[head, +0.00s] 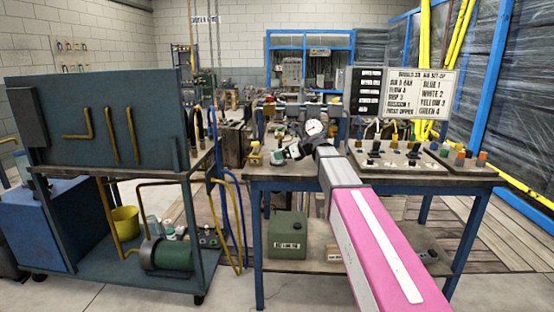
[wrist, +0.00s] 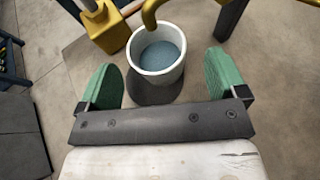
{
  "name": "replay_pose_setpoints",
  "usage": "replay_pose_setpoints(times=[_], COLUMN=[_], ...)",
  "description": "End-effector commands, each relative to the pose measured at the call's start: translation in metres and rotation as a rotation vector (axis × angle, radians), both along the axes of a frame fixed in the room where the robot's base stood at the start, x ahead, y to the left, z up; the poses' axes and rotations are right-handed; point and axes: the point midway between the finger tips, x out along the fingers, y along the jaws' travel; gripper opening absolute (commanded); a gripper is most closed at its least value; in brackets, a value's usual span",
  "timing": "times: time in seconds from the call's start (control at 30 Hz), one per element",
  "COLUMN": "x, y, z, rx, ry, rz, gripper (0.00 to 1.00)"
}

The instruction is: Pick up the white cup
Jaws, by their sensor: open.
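The white cup (wrist: 136,62) stands upright in the wrist view, just beyond and between my fingertips. It is round and open-topped, with a blue-grey inside or filling. My gripper (wrist: 162,78) has two green finger pads set wide apart, one on each side of the cup's near side. Clear gaps show between the pads and the cup, and nothing is held. In the head view my arm reaches over the bench, with my gripper (head: 279,157) near the bench's left end. I cannot make out the cup for sure in the head view.
A curved yellow pipe (wrist: 150,18) comes down close to the cup's far rim. A yellow block-like part (wrist: 108,30) stands just left of it. The bench (head: 460,178) carries a control panel and several knobs at right. A trolley (head: 190,170) stands to the left, across a gap.

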Motion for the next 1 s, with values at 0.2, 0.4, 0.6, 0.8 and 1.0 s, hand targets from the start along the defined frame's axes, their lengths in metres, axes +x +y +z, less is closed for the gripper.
replay_pose_setpoints(times=[0.2,0.4,0.6,0.8,1.0], x=[0.014,0.016,0.016,0.016,0.016], y=[0.027,0.033,0.033,0.033,0.032], z=[-0.011,-0.014,-0.014,-0.014,-0.013], rx=[0.000,0.000,0.000,0.000,0.000], ry=[0.000,0.000,0.000,0.000,0.000], rz=[0.001,0.000,0.001,0.001,0.001], gripper=[0.91,0.91,0.58,0.35,0.35])
